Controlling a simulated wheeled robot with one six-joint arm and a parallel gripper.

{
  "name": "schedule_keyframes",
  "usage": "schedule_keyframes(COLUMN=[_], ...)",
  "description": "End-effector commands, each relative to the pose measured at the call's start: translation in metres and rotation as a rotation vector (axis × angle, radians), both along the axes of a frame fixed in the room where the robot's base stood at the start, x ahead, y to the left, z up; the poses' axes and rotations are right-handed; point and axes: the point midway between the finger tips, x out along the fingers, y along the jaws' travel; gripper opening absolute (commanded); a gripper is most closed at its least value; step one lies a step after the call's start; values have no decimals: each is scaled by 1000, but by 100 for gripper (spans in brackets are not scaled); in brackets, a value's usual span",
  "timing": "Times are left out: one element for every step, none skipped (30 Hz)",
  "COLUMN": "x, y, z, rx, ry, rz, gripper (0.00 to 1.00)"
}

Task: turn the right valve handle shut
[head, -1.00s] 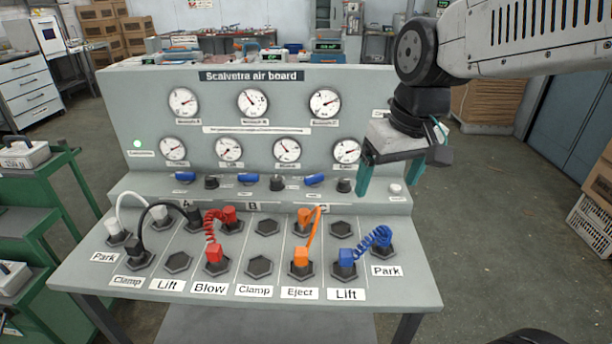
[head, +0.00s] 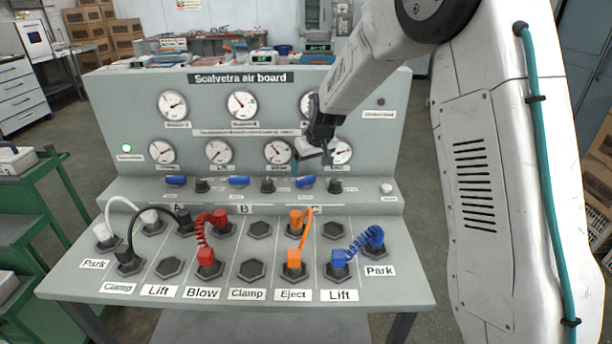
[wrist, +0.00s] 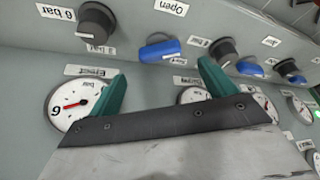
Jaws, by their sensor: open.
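The right valve handle (head: 306,182) is the rightmost of three blue handles on the ledge of the grey air board. It lies roughly sideways along the ledge. In the upside-down wrist view the handle (wrist: 160,50) shows near the top middle, close to an "Open" label (wrist: 171,8). My gripper (head: 308,164) is just above and behind the handle in the head view and partly covers the lower gauges. In the wrist view its two teal fingers (wrist: 161,72) are open and empty. The handle lies just past their tips, apparently between their lines; contact is not visible.
Black knobs (head: 335,186) and (head: 268,186) flank the handle. The middle blue handle (head: 239,181) is further left. Gauges (head: 278,151) stand behind. Coloured hoses (head: 359,243) and sockets cover the lower panel (head: 400,292). A white button (head: 386,189) is at the right.

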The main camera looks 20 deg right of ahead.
Motion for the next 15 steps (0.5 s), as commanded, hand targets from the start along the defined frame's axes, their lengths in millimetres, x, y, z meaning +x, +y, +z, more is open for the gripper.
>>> schedule_keyframes(x=[3,5,7,9,11,13,14,16,17,18,19,20,20,20,21], y=[1,1,2,2,3,3,3,4,4,4,4,4,4,4,4], z=[-9,-14,-20,-24,-29,-34,-37,-41,-45,-47,-48,-50,-51,-52,-52], rx=[0,0,0,0,0,0,0,0,-1,-1,-1,-1,-1,-1,-1], ry=[3,4,4,3,3,3,3,3,3,2,2,1,1,1,1], rz=[0,0,0,1,1,1,2,2,2,2,1,1,1,1,1], gripper=[84,84,84,84,84,84,84,84,84,84,84,84,84,84,84])
